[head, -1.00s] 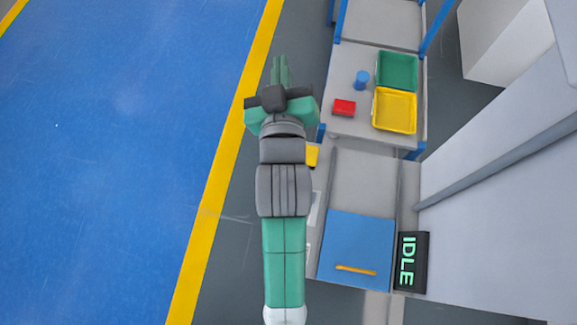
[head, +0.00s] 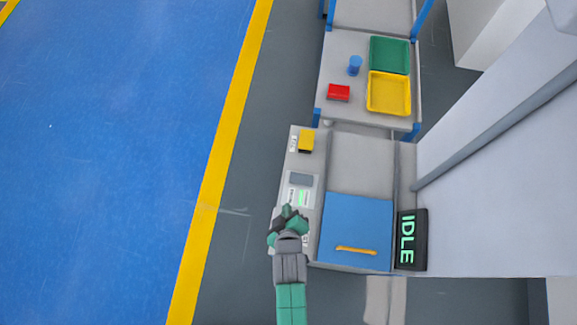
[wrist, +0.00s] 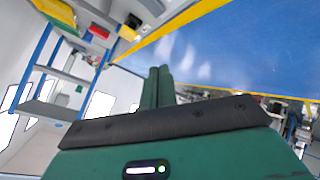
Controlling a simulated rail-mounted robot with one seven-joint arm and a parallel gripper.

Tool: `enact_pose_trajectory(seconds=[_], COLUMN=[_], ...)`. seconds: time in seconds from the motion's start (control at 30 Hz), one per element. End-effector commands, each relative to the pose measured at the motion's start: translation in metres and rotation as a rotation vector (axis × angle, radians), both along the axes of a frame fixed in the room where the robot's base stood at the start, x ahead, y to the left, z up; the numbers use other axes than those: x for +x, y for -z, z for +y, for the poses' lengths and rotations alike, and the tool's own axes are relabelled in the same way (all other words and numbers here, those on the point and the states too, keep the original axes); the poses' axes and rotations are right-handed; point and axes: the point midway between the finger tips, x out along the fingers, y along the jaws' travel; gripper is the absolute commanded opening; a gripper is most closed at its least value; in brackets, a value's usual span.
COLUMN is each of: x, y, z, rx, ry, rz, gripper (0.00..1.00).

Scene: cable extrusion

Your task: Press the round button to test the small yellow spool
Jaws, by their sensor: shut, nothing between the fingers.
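My gripper (head: 289,212) is shut and empty, above the lower part of the machine's left control panel (head: 293,165) in the head view. Its two green fingers (wrist: 158,86) lie together in the wrist view. No round button can be made out; my gripper and arm hide part of the panel. A small yellow block-like thing (head: 306,141) with a dark side sits at the panel's far end; I cannot tell whether it is a spool. The blue lid (head: 357,225) with a yellow handle (head: 356,250) is down. The display (head: 411,240) reads IDLE.
Beyond the machine, a bench holds a red box (head: 339,92), a blue cylinder (head: 355,66), a yellow tray (head: 389,108) and a green tray (head: 389,40). A large grey housing (head: 490,190) stands at right. The floor at left is clear.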

Motion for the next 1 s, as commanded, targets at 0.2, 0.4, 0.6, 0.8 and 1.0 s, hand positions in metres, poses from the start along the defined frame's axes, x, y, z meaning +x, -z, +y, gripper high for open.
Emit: enact_pose_trajectory(seconds=[0.2,0.4,0.6,0.8,1.0], x=[-0.035,-0.042,-0.041,-0.041,-0.041], y=[0.040,0.046,0.046,0.053,0.076], z=[-0.005,-0.006,-0.006,-0.006,-0.006], rx=[-0.039,-0.047,-0.047,-0.047,-0.046], ry=[-0.027,-0.034,-0.033,-0.033,-0.032], rz=[0.071,0.082,0.082,0.082,0.082], gripper=[0.00,0.00,0.00,0.00,0.00])
